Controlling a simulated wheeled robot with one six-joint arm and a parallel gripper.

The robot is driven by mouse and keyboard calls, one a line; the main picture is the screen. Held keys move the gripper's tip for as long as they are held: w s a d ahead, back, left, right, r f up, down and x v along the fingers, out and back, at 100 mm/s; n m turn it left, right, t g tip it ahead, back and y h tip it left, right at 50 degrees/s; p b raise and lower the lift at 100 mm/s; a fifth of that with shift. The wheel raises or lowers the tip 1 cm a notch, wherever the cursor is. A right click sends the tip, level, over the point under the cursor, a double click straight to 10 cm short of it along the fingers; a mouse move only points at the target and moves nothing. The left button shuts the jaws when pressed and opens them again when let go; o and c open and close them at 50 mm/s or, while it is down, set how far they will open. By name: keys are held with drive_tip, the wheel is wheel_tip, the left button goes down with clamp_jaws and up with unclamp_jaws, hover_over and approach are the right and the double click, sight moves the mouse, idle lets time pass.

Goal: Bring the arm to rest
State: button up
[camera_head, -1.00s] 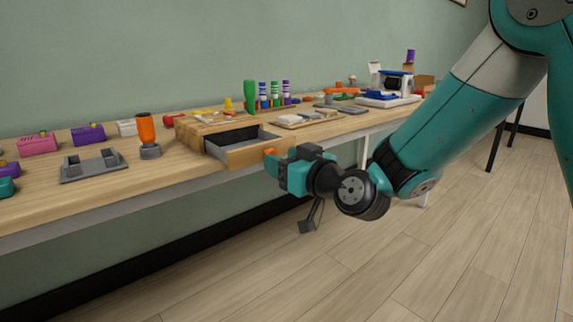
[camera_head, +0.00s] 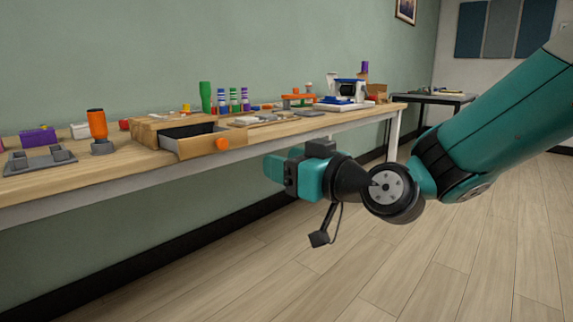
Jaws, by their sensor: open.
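My gripper (camera_head: 277,169) is in front of the workbench, over the floor, pointing left toward the bench. It is empty and touches nothing that I can see. Its fingers show at the left end of the teal gripper body. My arm comes in from the right edge and reaches left across the picture. The wooden drawer box (camera_head: 146,135) stands on the bench with its drawer (camera_head: 205,146) pulled out. An orange knob (camera_head: 222,143) sits on the drawer front. The gripper is apart from the knob, to its lower right.
The workbench (camera_head: 100,175) runs along the wall. On it stand an orange bottle (camera_head: 97,124), a grey holder (camera_head: 40,160), a green bottle (camera_head: 205,96), several capped tubes and a white-and-blue machine (camera_head: 345,94). A dark table (camera_head: 440,98) stands at the back right. The floor (camera_head: 400,265) is clear.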

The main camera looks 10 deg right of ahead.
drive_tip(key=s+d+f+g+h+p, duration=0.25)
drive_tip(key=s+g, duration=0.45)
drive_tip(key=s, duration=0.5)
drive_tip(key=s+d+f+g+h+p, duration=0.2)
drive_tip(key=s+f+g+h, duration=0.2)
drive_tip(key=s+g, duration=0.55)
wheel_tip(320, 180, up, 38)
drive_tip(key=s+t+p, duration=0.2)
drive_tip(key=s+p, duration=0.1)
drive_tip(key=p, duration=3.5)
drive_tip(key=shift+d, duration=0.3)
